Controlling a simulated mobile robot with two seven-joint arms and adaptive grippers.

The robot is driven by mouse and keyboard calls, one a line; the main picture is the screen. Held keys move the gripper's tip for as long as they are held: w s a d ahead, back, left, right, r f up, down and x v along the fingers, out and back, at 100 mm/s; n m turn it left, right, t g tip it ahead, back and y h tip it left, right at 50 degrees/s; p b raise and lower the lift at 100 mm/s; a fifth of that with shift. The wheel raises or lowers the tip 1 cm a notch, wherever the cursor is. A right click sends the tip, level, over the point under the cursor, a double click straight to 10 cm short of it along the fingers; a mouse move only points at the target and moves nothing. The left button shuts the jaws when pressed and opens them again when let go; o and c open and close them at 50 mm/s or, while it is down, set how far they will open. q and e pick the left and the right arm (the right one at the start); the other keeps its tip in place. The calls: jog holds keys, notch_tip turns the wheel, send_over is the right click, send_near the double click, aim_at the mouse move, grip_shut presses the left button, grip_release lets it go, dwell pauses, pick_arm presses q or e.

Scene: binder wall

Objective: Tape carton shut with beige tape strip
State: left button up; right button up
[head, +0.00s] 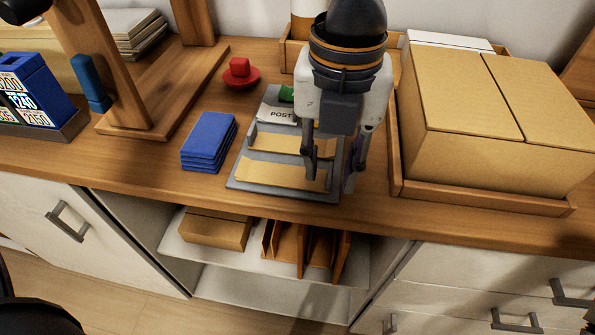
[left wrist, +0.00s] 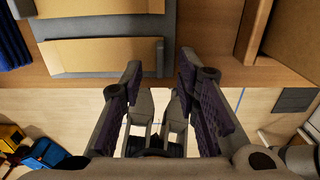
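The large tan carton (head: 468,115) sits in a shallow wooden tray at the right of the counter, its two top flaps lying closed with a bare seam between them. Beige tape strips (head: 283,173) lie across a grey holder (head: 236,184) in the middle; a strip also shows in the left wrist view (left wrist: 100,55). My left gripper (head: 333,168) points down over the right side of the holder and hides part of it. Its fingers are apart with nothing seen between them, also in the left wrist view (left wrist: 158,75). My right gripper is not in view.
Blue folded pieces (head: 209,140) and a red stamp-like object (head: 239,73) lie left of the holder. A wooden stand (head: 150,118) is farther left. The wooden tray's rim (head: 480,200) borders the carton. Open shelves lie below the counter.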

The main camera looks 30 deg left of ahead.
pick_arm(q)
jog(key=shift+w+f, duration=0.1)
jog(key=shift+f, duration=0.7)
jog(key=shift+r, duration=0.1)
jog(key=shift+c, duration=0.5)
grip_shut()
